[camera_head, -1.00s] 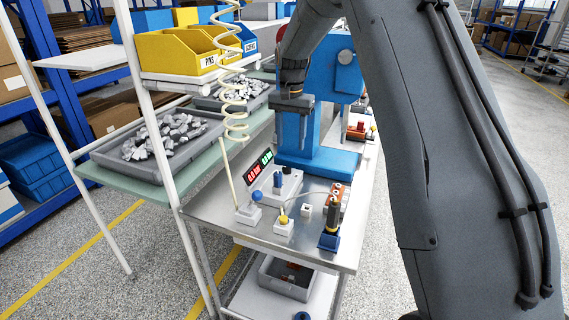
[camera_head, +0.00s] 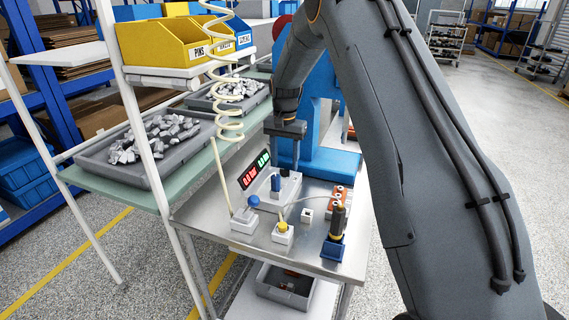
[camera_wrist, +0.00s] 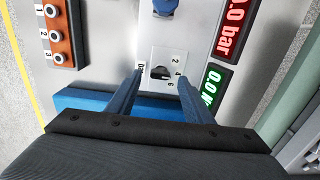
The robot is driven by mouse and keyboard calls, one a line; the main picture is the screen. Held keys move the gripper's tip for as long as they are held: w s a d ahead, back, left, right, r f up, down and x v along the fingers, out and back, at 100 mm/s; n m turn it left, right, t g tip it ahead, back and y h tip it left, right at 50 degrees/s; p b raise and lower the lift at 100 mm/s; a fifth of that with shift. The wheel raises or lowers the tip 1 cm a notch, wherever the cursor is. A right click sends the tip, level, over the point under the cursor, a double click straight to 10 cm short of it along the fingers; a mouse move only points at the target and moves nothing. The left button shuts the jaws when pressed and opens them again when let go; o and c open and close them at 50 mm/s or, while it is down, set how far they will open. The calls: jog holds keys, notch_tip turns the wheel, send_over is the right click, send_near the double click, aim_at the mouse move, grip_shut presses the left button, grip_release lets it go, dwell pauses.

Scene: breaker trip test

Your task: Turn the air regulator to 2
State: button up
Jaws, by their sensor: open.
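The air regulator's black knob (camera_wrist: 160,72) sits on a pale plate marked 2, 4 and 6 in the wrist view. Its pointing direction is hard to tell. My gripper (camera_wrist: 161,77) is open, with one finger on each side of the knob in the picture; contact is not clear. In the head view my gripper (camera_head: 284,160) hangs above the back of the white box (camera_head: 266,195) on the steel bench, where the knob is hidden. A red display (camera_wrist: 235,25) reads 0.0 bar, and a green display (camera_wrist: 211,88) beside it reads 0.0.
A blue press (camera_head: 325,158) stands behind my gripper. A blue handle (camera_head: 276,183) rises from the white box. An orange block (camera_wrist: 62,33) with several numbered sockets, a blue-knobbed box (camera_head: 243,224), a yellow-knobbed box (camera_head: 283,238) and a screwdriver in a blue holder (camera_head: 332,248) are near.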

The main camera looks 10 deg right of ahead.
jog(key=shift+a+f, duration=0.1)
jog(key=shift+f, duration=0.95)
jog(key=shift+c, duration=0.2)
jog(key=c, duration=1)
jog(key=shift+n, duration=0.3)
jog(key=n+b, duration=0.1)
jog(key=n, duration=0.2)
jog(key=shift+n+b, duration=0.3)
jog(key=n+b, duration=0.1)
jog(key=n, duration=0.3)
jog(key=shift+n, duration=0.3)
jog(key=shift+r, duration=0.1)
